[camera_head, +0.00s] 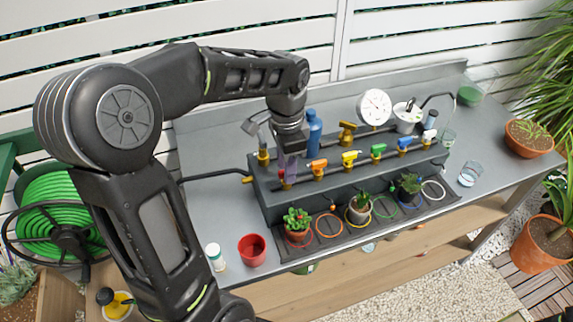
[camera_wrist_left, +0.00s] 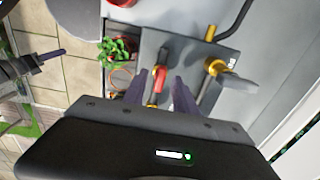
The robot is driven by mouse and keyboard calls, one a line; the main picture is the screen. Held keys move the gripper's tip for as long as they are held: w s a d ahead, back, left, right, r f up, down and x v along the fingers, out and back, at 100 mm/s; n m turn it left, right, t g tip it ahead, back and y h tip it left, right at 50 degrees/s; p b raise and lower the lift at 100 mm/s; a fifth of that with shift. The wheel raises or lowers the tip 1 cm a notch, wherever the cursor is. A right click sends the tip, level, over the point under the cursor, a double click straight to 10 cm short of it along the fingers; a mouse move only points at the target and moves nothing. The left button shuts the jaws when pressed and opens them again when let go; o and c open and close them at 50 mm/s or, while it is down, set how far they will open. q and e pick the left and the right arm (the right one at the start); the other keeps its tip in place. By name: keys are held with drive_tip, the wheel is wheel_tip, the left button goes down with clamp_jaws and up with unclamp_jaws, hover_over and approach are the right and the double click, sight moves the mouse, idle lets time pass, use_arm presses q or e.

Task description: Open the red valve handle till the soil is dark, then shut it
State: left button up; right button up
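The red valve handle (camera_head: 282,176) is at the left end of the valve row on the grey manifold box. In the left wrist view the red handle (camera_wrist_left: 160,78) lies between the fingers of my left gripper (camera_wrist_left: 159,90), which stand apart on either side of it; contact is not clear. In the head view my left gripper (camera_head: 288,165) reaches down over the handle from above. The plant with red blooms (camera_head: 297,216) sits in a terracotta pot below the valve. Its leaves hide most of the soil, so its shade cannot be told. A purple-tipped gripper, seemingly my right (camera_wrist_left: 48,57), shows at the left edge of the wrist view.
Orange (camera_head: 317,167), yellow (camera_head: 350,158), green (camera_head: 378,150) and blue (camera_head: 404,144) handles continue the row. A yellow-brown valve (camera_head: 346,132), a blue bottle (camera_head: 313,133) and a white dial (camera_head: 375,107) stand behind. An empty-looking red pot (camera_head: 252,250) and a white bottle (camera_head: 215,256) stand front left.

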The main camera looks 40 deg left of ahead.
use_arm(q)
wheel_tip(320, 180, up, 8)
drive_tip(key=shift+f+b, duration=0.1)
drive_tip(key=shift+b, duration=0.25)
idle(1.7)
